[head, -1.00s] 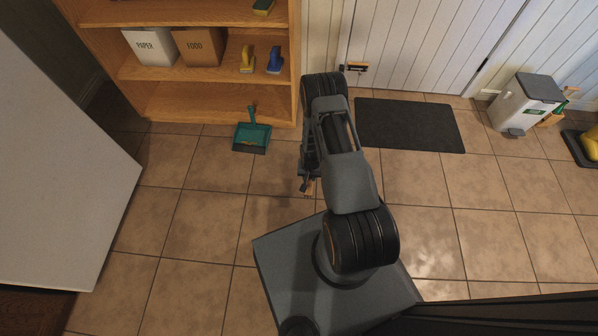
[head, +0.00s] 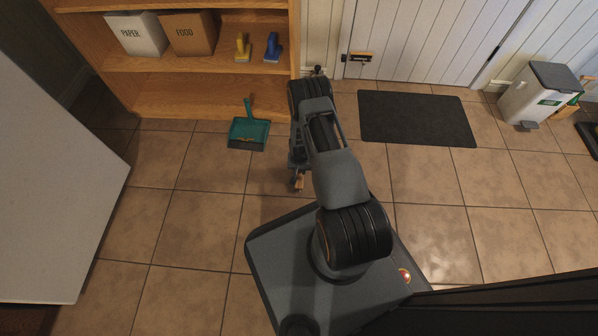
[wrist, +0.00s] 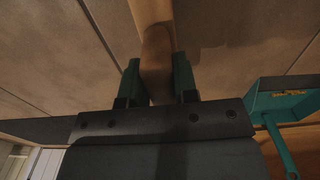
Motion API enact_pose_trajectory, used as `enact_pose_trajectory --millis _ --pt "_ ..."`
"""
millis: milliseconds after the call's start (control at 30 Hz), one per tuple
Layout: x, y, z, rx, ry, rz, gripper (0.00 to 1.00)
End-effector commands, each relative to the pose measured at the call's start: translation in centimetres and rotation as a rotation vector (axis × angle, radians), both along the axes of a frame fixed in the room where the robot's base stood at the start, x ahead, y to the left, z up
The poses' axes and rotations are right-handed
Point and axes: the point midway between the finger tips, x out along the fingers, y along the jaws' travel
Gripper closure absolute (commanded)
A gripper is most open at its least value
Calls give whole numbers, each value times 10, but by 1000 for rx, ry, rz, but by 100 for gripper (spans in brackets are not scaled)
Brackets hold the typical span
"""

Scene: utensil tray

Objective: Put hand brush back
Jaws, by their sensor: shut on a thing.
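My gripper (wrist: 158,82) is shut on a tan wooden handle, which I take to be the hand brush (wrist: 154,50). The handle passes between the two dark green fingers in the wrist view; the brush's bristles cannot be made out. In the head view my gripper (head: 297,178) hangs low over the tiles, right of the dustpan, and a small tan part of the brush (head: 299,184) shows there. The teal dustpan (head: 249,133) lies on the floor in front of the wooden shelf (head: 190,93). It also shows at the right of the wrist view (wrist: 288,100).
The shelf holds a PAPER box (head: 137,36), a FOOD box (head: 188,35), a yellow-handled item (head: 242,47) and a blue one (head: 272,47). Its bottom level looks empty. A dark mat (head: 416,118) and a bin (head: 538,95) are right. A white surface (head: 50,180) stands left.

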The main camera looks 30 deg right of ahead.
Motion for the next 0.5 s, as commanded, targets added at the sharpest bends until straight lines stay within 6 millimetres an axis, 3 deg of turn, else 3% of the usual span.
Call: enact_pose_trajectory --millis 33,433,467,500 --pt "0 -2 -8 0 -1 -3 92" --pt "0 -2 -9 0 -1 -2 92" --pt "0 -1 -9 0 -1 -2 71" --pt "0 -1 -9 0 -1 -2 67"
